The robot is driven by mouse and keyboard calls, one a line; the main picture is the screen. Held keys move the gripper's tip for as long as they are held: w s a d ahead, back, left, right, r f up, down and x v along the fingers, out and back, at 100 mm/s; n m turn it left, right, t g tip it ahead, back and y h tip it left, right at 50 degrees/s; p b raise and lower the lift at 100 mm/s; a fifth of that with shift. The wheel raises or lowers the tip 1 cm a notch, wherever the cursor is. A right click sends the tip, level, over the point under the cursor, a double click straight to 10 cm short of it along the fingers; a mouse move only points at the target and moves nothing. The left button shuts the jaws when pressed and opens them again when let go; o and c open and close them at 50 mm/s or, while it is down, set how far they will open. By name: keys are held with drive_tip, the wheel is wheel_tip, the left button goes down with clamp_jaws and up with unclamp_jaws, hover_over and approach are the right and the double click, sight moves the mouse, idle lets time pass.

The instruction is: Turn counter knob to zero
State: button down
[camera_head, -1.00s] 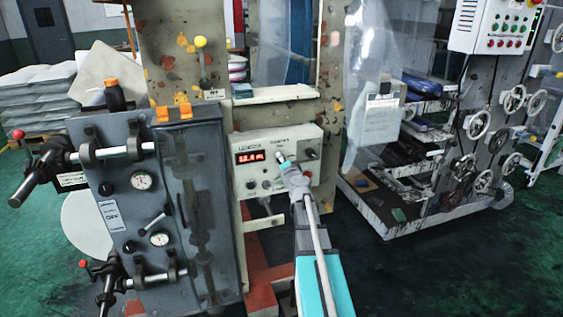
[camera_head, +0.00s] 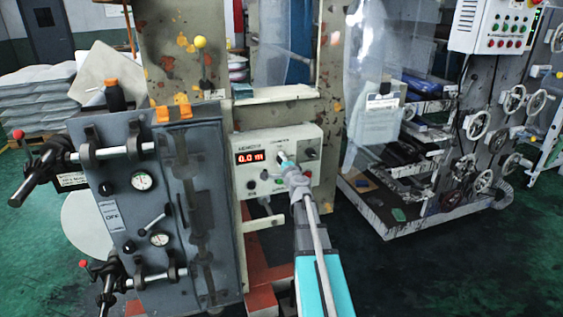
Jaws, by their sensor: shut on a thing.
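The counter box (camera_head: 304,140) is a cream panel on the tower frame, in the middle of the head view. Its red display (camera_head: 249,156) looks to read 0.0 m. My gripper (camera_head: 283,158) reaches up from below to the panel front, right of the display. It is shut on the counter knob, which its fingers mostly hide. A dark knob (camera_head: 312,153) sits free to the right of my gripper. Small buttons (camera_head: 265,175) line the panel's lower part.
A grey machine cabinet (camera_head: 150,210) with gauges and clamp handles stands close on the left. A clear plastic sheet (camera_head: 375,80) hangs to the right of the panel. A rack with several handwheels (camera_head: 482,125) stands further right. Green floor (camera_head: 440,270) is open at lower right.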

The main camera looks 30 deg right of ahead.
drive_tip(key=shift+c, duration=1.3)
unclamp_jaws()
drive_tip(key=v, duration=1.2)
